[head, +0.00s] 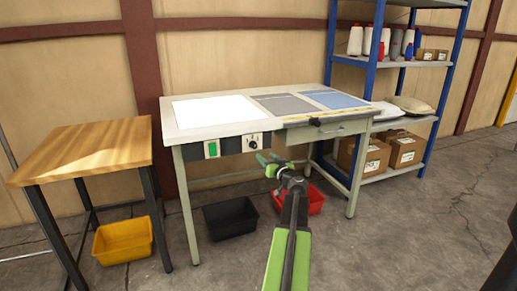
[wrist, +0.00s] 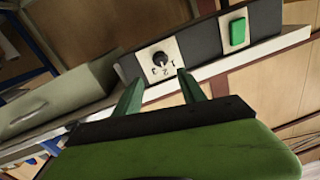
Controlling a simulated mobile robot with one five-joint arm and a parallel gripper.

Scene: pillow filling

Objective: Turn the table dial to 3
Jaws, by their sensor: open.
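The table dial (head: 253,143) is a small black knob on a pale plate, set in the dark strip along the table's front edge. In the wrist view the dial (wrist: 159,59) appears upside down, with the figures 1, 2 and 3 on its plate. I cannot make out clearly which figure the knob points to. My gripper (head: 268,161) is open and empty, in front of and a little below the dial in the head view. In the wrist view my gripper's (wrist: 158,79) two green fingers point towards the dial plate, one to each side, with the knob between and beyond their tips.
A green button (head: 212,149) sits left of the dial on the same strip. A drawer (head: 316,131) is to the right. The worktable (head: 180,134) carries white, grey and blue panels. Yellow (head: 122,241), black (head: 231,218) and red (head: 312,201) bins stand on the floor.

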